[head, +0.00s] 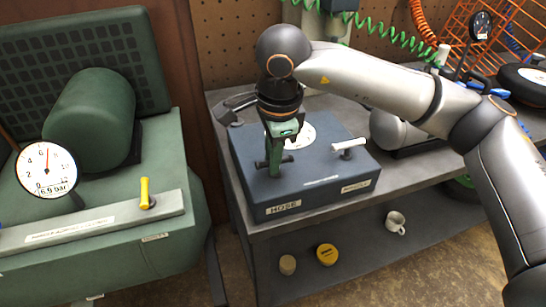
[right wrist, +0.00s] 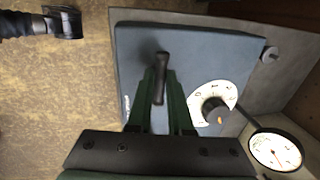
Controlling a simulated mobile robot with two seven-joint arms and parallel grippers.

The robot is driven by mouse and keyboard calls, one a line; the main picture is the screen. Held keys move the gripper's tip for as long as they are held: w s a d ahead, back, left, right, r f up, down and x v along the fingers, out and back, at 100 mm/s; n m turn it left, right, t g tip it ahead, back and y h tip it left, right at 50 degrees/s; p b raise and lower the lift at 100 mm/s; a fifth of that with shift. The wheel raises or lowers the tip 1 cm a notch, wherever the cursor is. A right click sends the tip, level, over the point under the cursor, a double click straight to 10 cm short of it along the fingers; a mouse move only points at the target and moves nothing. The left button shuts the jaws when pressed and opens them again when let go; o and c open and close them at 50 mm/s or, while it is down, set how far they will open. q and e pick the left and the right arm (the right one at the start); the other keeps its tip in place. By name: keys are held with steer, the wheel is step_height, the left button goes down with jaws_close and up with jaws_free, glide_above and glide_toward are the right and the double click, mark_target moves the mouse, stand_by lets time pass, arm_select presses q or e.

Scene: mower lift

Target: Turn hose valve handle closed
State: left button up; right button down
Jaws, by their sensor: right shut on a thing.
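A blue-grey valve box (head: 250,195) sits on the bench, with a HOSE label on its front edge. My right gripper (head: 277,160) points down at its top and is shut on the dark hose valve handle (head: 261,164), whose ends stick out on both sides. In the right wrist view the green fingers (right wrist: 161,105) close around the handle (right wrist: 161,66), which reaches ahead of them. The middle of the handle and its stem are hidden. A white dial (right wrist: 213,104) lies beside the fingers. My left gripper is not in view.
A second, pale handle (head: 348,145) stands on the box's right side. A green machine (head: 110,250) with a gauge (head: 46,170) and a yellow lever (head: 145,194) is at left. A mug (head: 395,222) is on the lower shelf.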

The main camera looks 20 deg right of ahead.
stand_by(0.3)
steer(key=c, duration=0.8)
jaws_free()
steer(key=shift+c, duration=0.2)
step_height(320, 180, up, 12)
steer(key=s+p, duration=0.1)
steer(key=s, duration=0.1)
steer(key=shift+s+r, duration=0.15)
steer(key=shift+s, duration=0.1)
